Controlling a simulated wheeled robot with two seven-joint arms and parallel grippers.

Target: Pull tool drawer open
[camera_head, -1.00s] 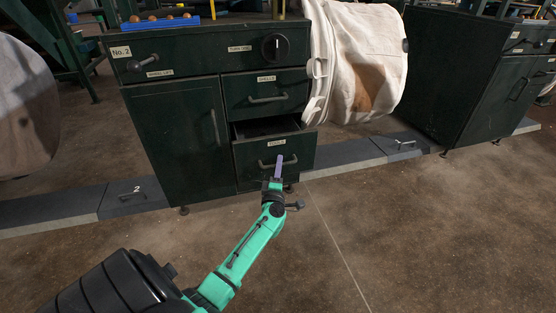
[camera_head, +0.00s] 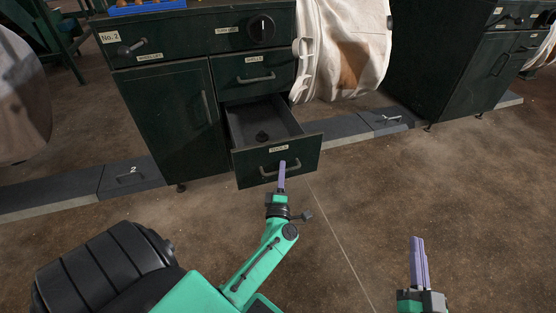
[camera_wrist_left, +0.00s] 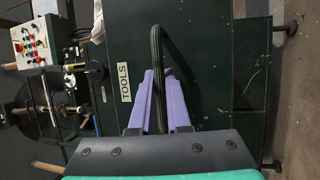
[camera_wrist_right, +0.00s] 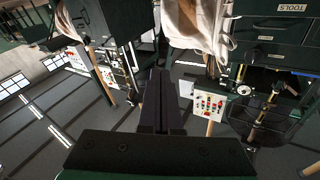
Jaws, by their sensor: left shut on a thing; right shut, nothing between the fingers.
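The tool drawer (camera_head: 300,158) is the lowest drawer of the dark green cabinet (camera_head: 170,125). My left gripper (camera_head: 282,165) is at the drawer front, shut on the drawer handle (camera_head: 270,173). In the left wrist view, the purple fingers (camera_wrist_left: 160,98) sit on both sides of the handle bar (camera_wrist_left: 156,70), beside the TOOLS label (camera_wrist_left: 124,82). My right gripper (camera_head: 417,240) is shut and empty over the floor at the lower right, away from the cabinet.
A white bulk bag (camera_head: 345,50) hangs right of the cabinet. Above the tool drawer is a shut drawer (camera_head: 255,75). A second dark cabinet (camera_head: 435,65) stands at the right. Low dark floor plinths (camera_head: 130,175) run beside the cabinet. The brown floor in front is clear.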

